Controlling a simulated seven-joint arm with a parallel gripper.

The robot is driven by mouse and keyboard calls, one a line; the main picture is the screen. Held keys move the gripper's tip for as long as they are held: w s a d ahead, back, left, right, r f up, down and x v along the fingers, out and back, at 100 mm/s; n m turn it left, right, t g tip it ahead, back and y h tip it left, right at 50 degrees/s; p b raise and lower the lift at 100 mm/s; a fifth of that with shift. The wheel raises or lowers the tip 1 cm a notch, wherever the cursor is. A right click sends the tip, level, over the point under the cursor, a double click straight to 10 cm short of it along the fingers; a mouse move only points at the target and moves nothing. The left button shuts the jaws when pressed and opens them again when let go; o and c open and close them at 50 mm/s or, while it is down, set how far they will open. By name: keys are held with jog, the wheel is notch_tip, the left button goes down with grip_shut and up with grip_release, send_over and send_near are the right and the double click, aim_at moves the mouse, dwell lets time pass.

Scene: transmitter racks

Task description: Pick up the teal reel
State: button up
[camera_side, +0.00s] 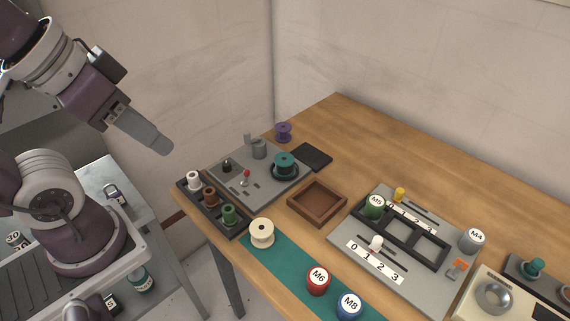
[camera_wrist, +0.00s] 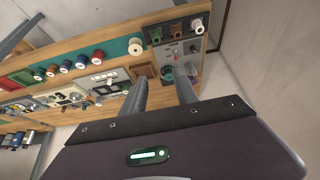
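The teal reel (camera_side: 284,161) sits upright on a dark round base on the grey panel (camera_side: 240,201) at the left end of the wooden table. In the wrist view, the teal reel (camera_wrist: 167,73) shows small and distant between the fingertips. My gripper (camera_side: 162,148) is up in the air, left of the table and well apart from the reel. In the wrist view, the two fingers of my gripper (camera_wrist: 160,77) are spread with nothing between them, so it is open and empty.
A dark rack (camera_side: 239,232) with white, brown and green spools edges the panel. A purple reel (camera_side: 283,131), black pad (camera_side: 313,157), brown tray (camera_side: 302,207) and cream reel (camera_side: 262,233) are nearby. Red M6 (camera_side: 318,280) and blue M8 (camera_side: 350,305) spools stand right. The back table is clear.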

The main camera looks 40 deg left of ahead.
jog(key=shift+o, duration=0.2)
jog(key=o, duration=0.7)
